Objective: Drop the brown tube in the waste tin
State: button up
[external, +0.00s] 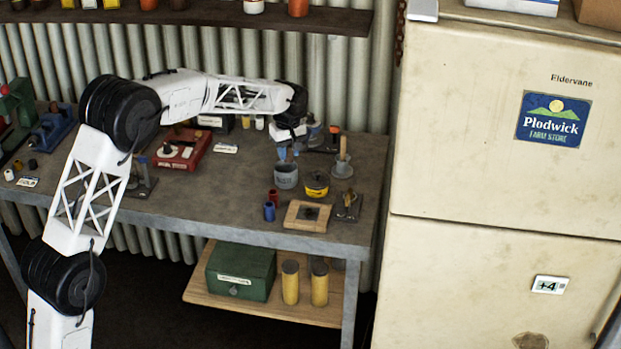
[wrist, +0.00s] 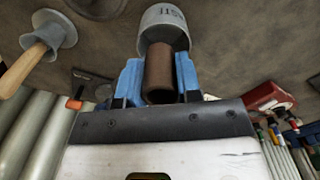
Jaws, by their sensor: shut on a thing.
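My gripper (external: 288,153) is shut on the brown tube, which stands out between the blue fingers in the wrist view (wrist: 158,76). The tube is hard to make out in the external view. The waste tin (external: 286,180) is a grey open can with dark lettering on the bench. In the external view the fingers are just above its rim. In the wrist view the tin (wrist: 165,18) lies just beyond the tube's far end, and the tube overlaps its mouth. I cannot tell whether the tube's end is inside the rim.
A yellow tin (external: 317,188), a grey holder with a wooden handle (external: 342,168) and a wooden frame (external: 307,225) stand right of the waste tin. A blue tube (external: 269,212) and a red tube (external: 273,196) stand in front. A red box (external: 182,150) is left. A fridge (external: 480,130) bounds the right.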

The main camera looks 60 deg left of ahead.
jog(key=o, duration=1)
jog(key=shift+r, duration=0.15)
notch_tip(320, 180, up, 8)
jog(key=shift+f, duration=0.25)
dwell(0.3)
